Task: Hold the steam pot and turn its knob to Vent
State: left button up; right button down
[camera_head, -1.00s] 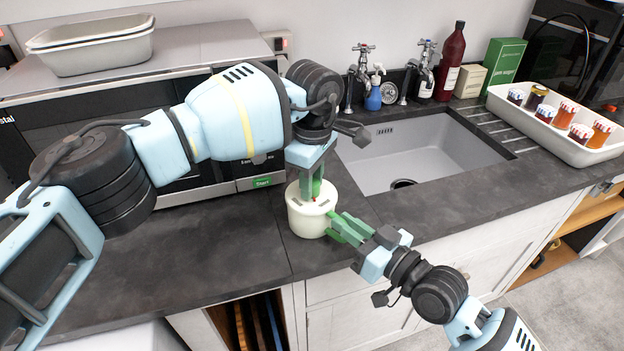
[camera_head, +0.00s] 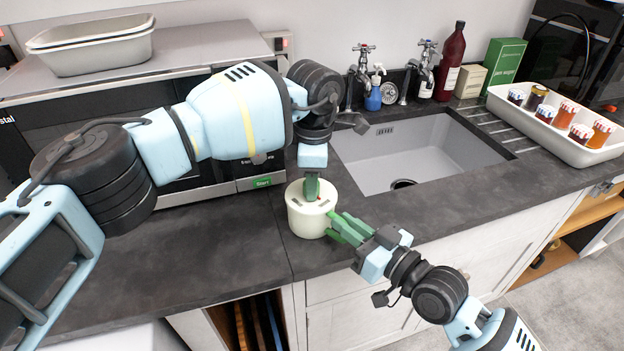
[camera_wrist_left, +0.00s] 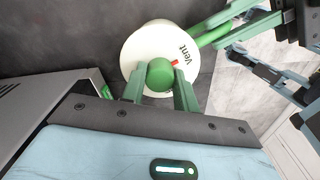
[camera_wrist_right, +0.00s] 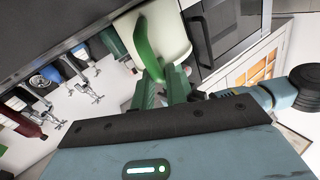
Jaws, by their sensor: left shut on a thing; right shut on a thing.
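The steam pot (camera_head: 306,222) is a cream-white round pot on the dark worktop, left of the sink. Its green knob (camera_wrist_left: 159,75) sits on the lid, with a red mark beside it facing the black word "Vent" (camera_wrist_left: 182,54) in the left wrist view. My left gripper (camera_head: 312,188) comes down from above, shut on the knob, one finger on each side of it. My right gripper (camera_head: 347,230) is shut on the pot's green side handle (camera_wrist_right: 147,46). In the head view my left gripper hides most of the knob.
The sink (camera_head: 420,160) lies to the right of the pot. An oven (camera_head: 200,185) stands close behind on the left. A white tray (camera_head: 555,142) of several jars is at the far right. The front worktop on the left is clear.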

pick_arm(q)
jog(key=shift+w+a, duration=0.15)
jog(key=shift+a, duration=0.2)
pick_arm(e)
jog(key=shift+d+f, duration=0.15)
pick_arm(q)
jog(key=o, duration=1)
jog(key=shift+d, duration=0.2)
notch_tip(320, 180, up, 12)
jog(key=shift+d+r, duration=0.1)
jog(key=shift+d, duration=0.05)
pick_arm(e)
jog(key=c, duration=1.3)
grip_release()
jog(key=shift+c, duration=0.2)
jog(key=v, duration=1.2)
